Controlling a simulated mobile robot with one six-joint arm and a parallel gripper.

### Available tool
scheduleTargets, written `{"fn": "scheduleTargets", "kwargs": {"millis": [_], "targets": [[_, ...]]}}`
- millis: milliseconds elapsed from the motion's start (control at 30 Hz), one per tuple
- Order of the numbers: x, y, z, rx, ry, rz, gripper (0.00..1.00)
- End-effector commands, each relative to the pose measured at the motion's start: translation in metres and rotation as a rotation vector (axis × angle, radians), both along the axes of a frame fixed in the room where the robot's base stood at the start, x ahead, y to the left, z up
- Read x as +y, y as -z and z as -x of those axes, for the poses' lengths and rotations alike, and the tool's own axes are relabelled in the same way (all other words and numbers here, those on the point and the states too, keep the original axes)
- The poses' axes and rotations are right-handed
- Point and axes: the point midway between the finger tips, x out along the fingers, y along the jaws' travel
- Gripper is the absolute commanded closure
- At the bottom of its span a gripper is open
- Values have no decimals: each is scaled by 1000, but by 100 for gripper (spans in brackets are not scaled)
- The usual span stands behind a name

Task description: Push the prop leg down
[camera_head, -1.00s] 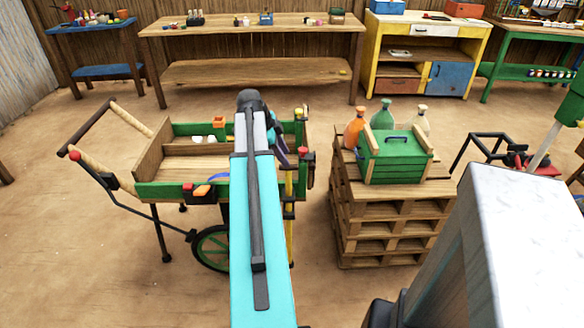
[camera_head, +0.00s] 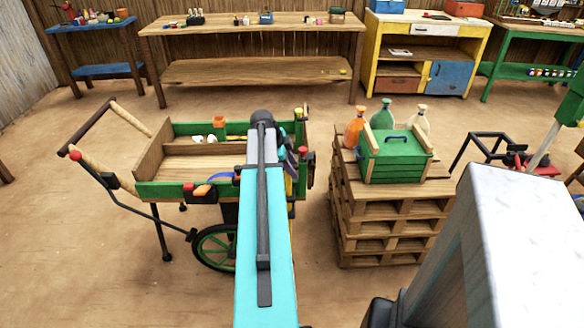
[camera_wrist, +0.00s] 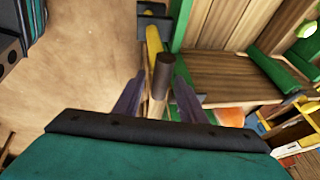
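The cart (camera_head: 160,190) is wooden with green side walls and stands left of centre in the head view. A yellow upright (camera_head: 289,187), likely the prop leg, shows at its right end, mostly hidden behind my arm. In the wrist view a yellow bar (camera_wrist: 154,40) runs along the cart's green edge. A wooden peg with a dark brown end (camera_wrist: 163,72) projects near it. My gripper (camera_wrist: 158,85) is open, with one grey-purple finger on each side of the peg. I cannot tell whether either finger touches it. In the head view my arm hides most of the gripper.
A pallet stack (camera_head: 385,215) with a green crate (camera_head: 393,160) and several bottles stands right of the cart. Benches line the back wall. Bare floor lies between the cart and the benches. The cart's handle (camera_head: 90,128) sticks out left.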

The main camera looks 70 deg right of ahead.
Motion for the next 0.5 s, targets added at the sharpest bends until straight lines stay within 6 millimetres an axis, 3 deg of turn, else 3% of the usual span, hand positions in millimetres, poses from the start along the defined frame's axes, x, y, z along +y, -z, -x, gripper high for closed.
{"fn": "scheduleTargets", "kwargs": {"millis": [100, 300, 500], "targets": [[0, 0, 0, 0, 0, 0, 64], [0, 0, 0, 0, 0, 1, 98], [0, 0, -1, -1, -1, 2, 100]]}}
